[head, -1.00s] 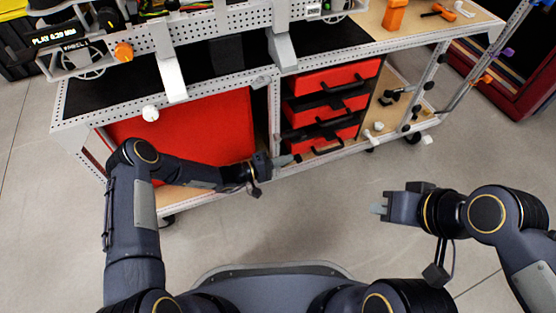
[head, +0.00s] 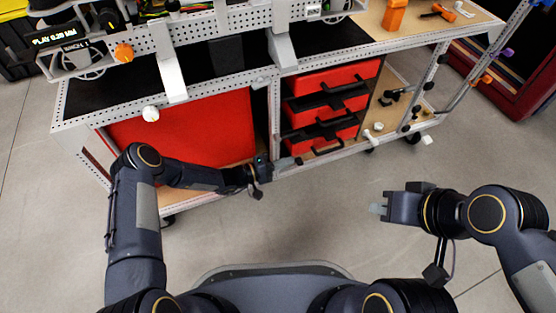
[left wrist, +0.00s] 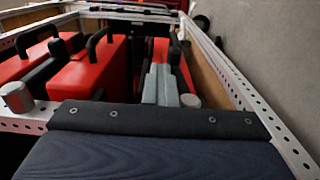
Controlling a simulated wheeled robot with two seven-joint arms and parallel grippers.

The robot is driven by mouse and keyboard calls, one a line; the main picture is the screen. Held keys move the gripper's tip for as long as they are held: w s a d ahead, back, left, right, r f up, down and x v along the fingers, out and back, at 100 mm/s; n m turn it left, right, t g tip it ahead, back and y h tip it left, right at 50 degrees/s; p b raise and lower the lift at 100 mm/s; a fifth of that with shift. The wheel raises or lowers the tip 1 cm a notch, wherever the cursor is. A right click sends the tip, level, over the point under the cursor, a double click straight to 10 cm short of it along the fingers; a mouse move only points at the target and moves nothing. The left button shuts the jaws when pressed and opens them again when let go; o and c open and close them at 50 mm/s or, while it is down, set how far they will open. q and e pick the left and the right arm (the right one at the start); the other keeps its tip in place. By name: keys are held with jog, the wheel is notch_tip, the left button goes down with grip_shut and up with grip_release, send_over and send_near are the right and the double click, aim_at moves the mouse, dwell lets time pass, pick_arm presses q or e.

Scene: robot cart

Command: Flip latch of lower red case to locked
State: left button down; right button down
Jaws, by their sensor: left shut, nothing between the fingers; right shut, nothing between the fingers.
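The red cases are stacked in the cart's middle bay, with an upper red case (head: 325,78) and a lower red case (head: 308,119). Black handles and latch parts cross their fronts, and I cannot tell the latch position. My left gripper (head: 289,163) is shut and empty, low in front of the bay's left side. In the left wrist view its pale fingertips (left wrist: 162,85) point into the bay, beside red surfaces. I cannot tell whether they touch. A red case with a black handle (left wrist: 88,80) stands to their left there. My right gripper (head: 378,208) is shut and empty over open floor.
A large red panel (head: 185,130) fills the cart's left bay. The perforated white rail (left wrist: 235,75) runs close to the right of my left fingers. A wooden lower shelf (head: 395,112) with small parts lies right of the cases. The grey floor in front is clear.

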pick_arm(q)
jog(key=shift+r+p, duration=2.1)
jog(key=shift+r, duration=0.85)
